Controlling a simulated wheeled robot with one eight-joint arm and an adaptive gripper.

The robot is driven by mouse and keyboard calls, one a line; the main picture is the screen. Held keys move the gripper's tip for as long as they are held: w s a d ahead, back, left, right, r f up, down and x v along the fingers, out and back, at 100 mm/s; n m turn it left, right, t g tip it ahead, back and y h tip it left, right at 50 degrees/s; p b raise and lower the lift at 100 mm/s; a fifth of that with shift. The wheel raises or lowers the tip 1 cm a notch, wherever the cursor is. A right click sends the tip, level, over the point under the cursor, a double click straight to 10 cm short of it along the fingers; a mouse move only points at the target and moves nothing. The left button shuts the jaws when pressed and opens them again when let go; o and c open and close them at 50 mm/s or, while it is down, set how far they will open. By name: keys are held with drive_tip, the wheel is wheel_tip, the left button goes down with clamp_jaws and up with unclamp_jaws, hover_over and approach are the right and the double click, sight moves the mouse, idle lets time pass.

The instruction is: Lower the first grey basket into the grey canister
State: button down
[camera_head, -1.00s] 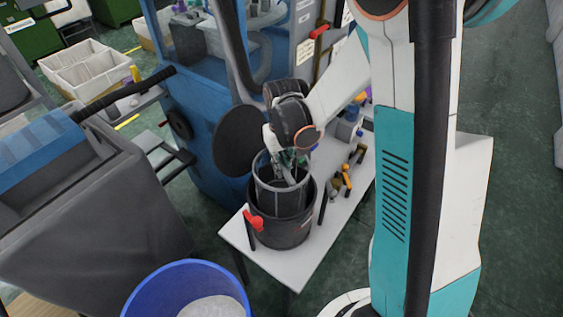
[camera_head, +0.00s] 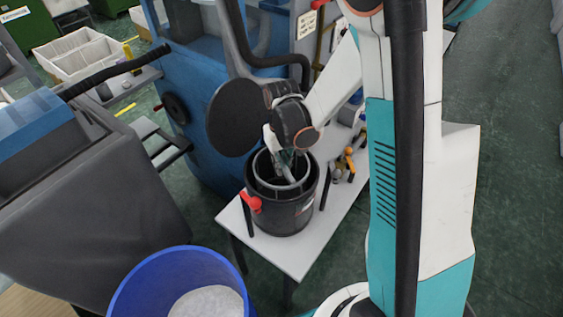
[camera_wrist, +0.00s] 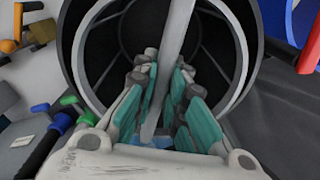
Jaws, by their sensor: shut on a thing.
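The dark grey canister (camera_head: 284,217) stands upright on the white table, with a red clamp on its front left side. The first grey basket (camera_head: 305,183) is mostly inside it; only its light grey rim shows at the canister's mouth. In the wrist view the basket's rim (camera_wrist: 243,52) lies within the canister's dark rim (camera_wrist: 68,28), with a gap around part of it. My gripper (camera_head: 287,163) is over the basket's mouth. In the wrist view my gripper (camera_wrist: 160,75) is shut on the basket's light grey bar handle (camera_wrist: 172,55). The basket's bottom is hidden.
The white table (camera_head: 297,262) has tools (camera_head: 345,163) at the canister's right. A blue bin (camera_head: 140,283) with white contents stands at the front left. A blue machine with a dark disc (camera_head: 236,115) is close behind the canister. A grey cart stands at left.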

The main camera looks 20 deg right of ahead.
drive_tip(key=shift+f+b, duration=1.95)
drive_tip(key=shift+f, duration=0.55)
drive_tip(key=c, duration=1)
unclamp_jaws()
drive_tip(key=shift+o, duration=0.2)
drive_tip(key=shift+r, duration=0.1)
drive_tip(key=shift+r+p, duration=3)
drive_tip(key=shift+r, duration=1.45)
